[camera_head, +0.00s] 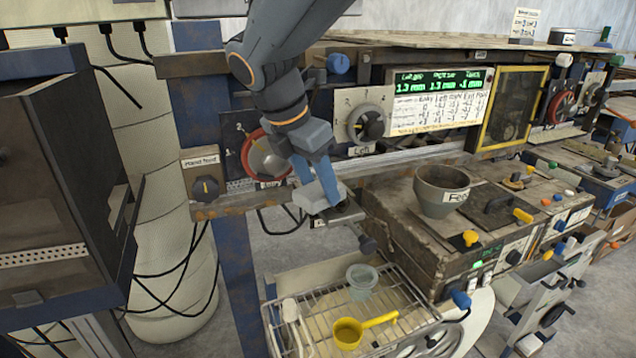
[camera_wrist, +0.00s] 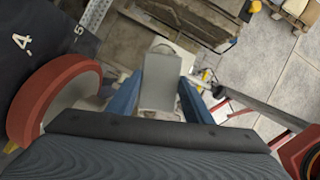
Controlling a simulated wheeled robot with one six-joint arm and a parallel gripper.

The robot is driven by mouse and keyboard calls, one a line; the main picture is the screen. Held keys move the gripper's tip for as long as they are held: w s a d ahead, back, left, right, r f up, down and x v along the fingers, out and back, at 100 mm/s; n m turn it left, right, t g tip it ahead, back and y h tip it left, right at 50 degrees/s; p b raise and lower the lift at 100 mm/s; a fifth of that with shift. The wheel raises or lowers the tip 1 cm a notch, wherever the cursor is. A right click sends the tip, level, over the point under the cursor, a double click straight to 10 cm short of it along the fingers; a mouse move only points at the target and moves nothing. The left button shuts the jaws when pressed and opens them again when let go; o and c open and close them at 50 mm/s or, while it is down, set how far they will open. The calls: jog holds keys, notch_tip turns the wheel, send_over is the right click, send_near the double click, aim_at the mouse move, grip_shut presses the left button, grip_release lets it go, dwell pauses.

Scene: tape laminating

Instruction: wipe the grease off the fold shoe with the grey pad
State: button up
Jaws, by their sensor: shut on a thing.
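My gripper (camera_head: 322,192) is shut on the grey pad (camera_head: 308,197), in front of the machine's entry end. In the wrist view the pad (camera_wrist: 160,82) sits between the two blue fingers of my gripper (camera_wrist: 161,92). Just under the pad is a small dark metal plate with a label (camera_head: 346,214), which looks like the fold shoe. The pad and fingers hide part of it. I cannot tell whether the pad touches it. No grease can be made out in either view.
A red-rimmed handwheel (camera_head: 268,156) is close to my gripper on the left. A grey funnel cup (camera_head: 440,192) stands on the worn machine block to the right. Below, a wire rack (camera_head: 318,318) holds a yellow ladle (camera_head: 350,332) and a translucent cup (camera_head: 362,280).

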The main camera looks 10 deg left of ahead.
aim_at(352, 203)
jog(key=shift+f+b, duration=0.3)
jog(key=shift+f, duration=0.75)
jog(key=shift+d, duration=0.1)
dwell(0.3)
jog(key=shift+w+d+r+p, duration=0.1)
jog(key=shift+w+d+p, duration=0.35)
jog(key=shift+d, duration=0.3)
jog(key=shift+w+d+p, duration=0.3)
jog(key=shift+w+d, duration=0.25)
jog(key=shift+d, duration=0.2)
jog(key=shift+w+d+f+p, duration=0.15)
jog(key=shift+w+d+p, duration=0.25)
jog(key=shift+d, duration=0.45)
jog(key=shift+w+d+f+p, duration=0.1)
jog(key=shift+w+d+p, duration=0.2)
jog(key=shift+w+d, duration=0.35)
jog(key=shift+s+d, duration=0.15)
jog(key=shift+s, duration=0.05)
jog(key=shift+r+p, duration=0.1)
jog(key=shift+p, duration=0.25)
